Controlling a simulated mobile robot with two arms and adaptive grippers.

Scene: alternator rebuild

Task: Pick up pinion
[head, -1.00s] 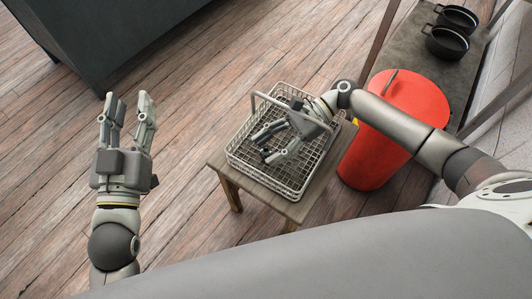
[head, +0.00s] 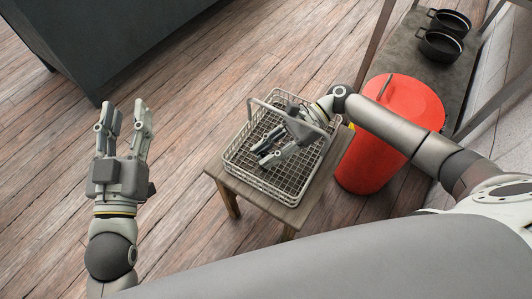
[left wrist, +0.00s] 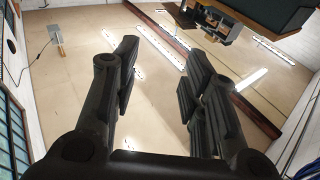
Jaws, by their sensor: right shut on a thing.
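My right gripper (head: 262,156) reaches down into a wire basket (head: 236,166) from the right. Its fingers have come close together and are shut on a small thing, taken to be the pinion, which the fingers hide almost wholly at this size. The fingertips are low in the basket, near its left part. My left gripper (head: 127,114) is raised on the left of the head view, open and empty. The left wrist view also shows its two fingers (left wrist: 160,65) wide apart with nothing between them.
The basket has a raised handle (head: 262,101) and stands on a small wooden stool (head: 222,176). A red bin (head: 362,163) stands just right of the stool. A shelf with two black pots (head: 441,45) is at the upper right, a dark cabinet (head: 120,40) at the upper left. The floor between is clear.

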